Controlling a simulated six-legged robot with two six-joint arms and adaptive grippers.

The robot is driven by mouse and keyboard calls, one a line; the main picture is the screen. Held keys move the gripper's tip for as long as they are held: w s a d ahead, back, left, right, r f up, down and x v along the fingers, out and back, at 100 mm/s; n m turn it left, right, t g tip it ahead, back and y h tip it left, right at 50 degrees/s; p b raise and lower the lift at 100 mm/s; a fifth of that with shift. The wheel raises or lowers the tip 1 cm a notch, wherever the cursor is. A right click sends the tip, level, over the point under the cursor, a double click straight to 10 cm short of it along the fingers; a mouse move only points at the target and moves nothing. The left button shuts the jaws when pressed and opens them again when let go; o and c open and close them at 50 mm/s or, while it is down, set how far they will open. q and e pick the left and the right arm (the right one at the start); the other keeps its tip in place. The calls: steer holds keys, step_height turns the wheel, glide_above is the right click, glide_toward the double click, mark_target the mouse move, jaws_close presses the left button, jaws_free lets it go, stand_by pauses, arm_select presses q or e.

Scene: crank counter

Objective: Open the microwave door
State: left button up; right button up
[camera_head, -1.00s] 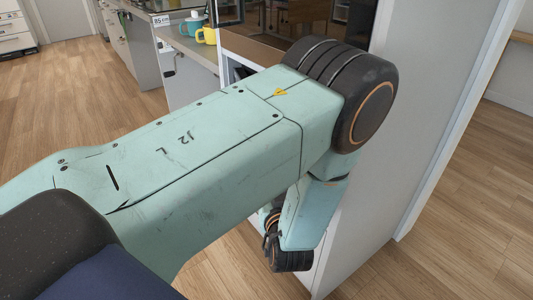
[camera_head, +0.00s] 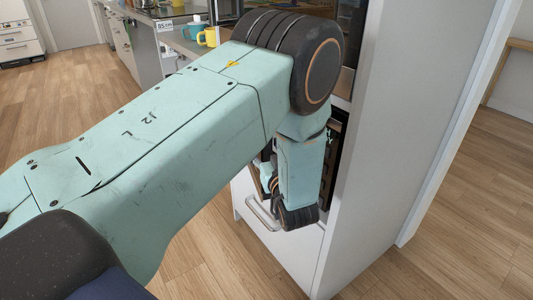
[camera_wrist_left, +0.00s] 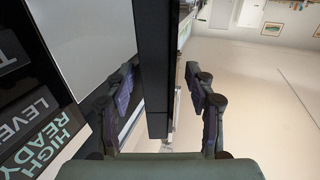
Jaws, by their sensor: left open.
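In the left wrist view, a black panel with light lettering (camera_wrist_left: 40,125), including "HIGH", "READY" and "LEVEL", fills the lower left. It looks like the microwave's control face. A pale grey flat surface (camera_wrist_left: 85,40) is beside it. A thick black upright bar or panel edge (camera_wrist_left: 155,70) stands between the two fingers of my left gripper (camera_wrist_left: 160,76). The gripper is open, and I cannot tell whether a finger touches the bar. In the head view my left arm hides most of the appliance front, and the fingers cannot be made out. My right gripper is not in view.
A tall white cabinet side (camera_head: 395,150) stands right of my arm. A drawer handle (camera_head: 263,213) shows low beneath the arm. Yellow (camera_head: 208,37) and teal (camera_head: 193,29) mugs stand on the back counter. Wooden floor is free at left and right.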

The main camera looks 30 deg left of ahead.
arm_select(q)
steer(key=shift+r, duration=0.1)
jaws_close()
stand_by(0.6)
